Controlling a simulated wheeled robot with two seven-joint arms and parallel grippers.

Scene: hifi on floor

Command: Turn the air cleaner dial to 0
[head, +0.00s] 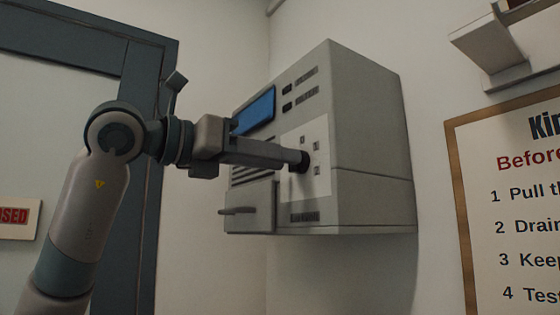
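The air cleaner (365,130) is a grey box on the wall, with a blue screen, dark buttons and vent slots on its front. Its dial (304,161) is a small dark knob on a pale panel with small marks around it. My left gripper (292,158) reaches in from the left, with its fingertips at the dial. The fingers look close together, and the fingertips overlap the dial's near side. I cannot tell whether they grip it or only touch it. The dial's pointer and the mark it faces are too small to read. My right gripper is not in view.
A handle (238,211) sticks out at the cleaner's lower left. A framed notice (500,205) hangs on the right, below a pale bracket (495,55). A dark door frame (140,85) and a sign (18,218) are on the left. The space below the cleaner is clear.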

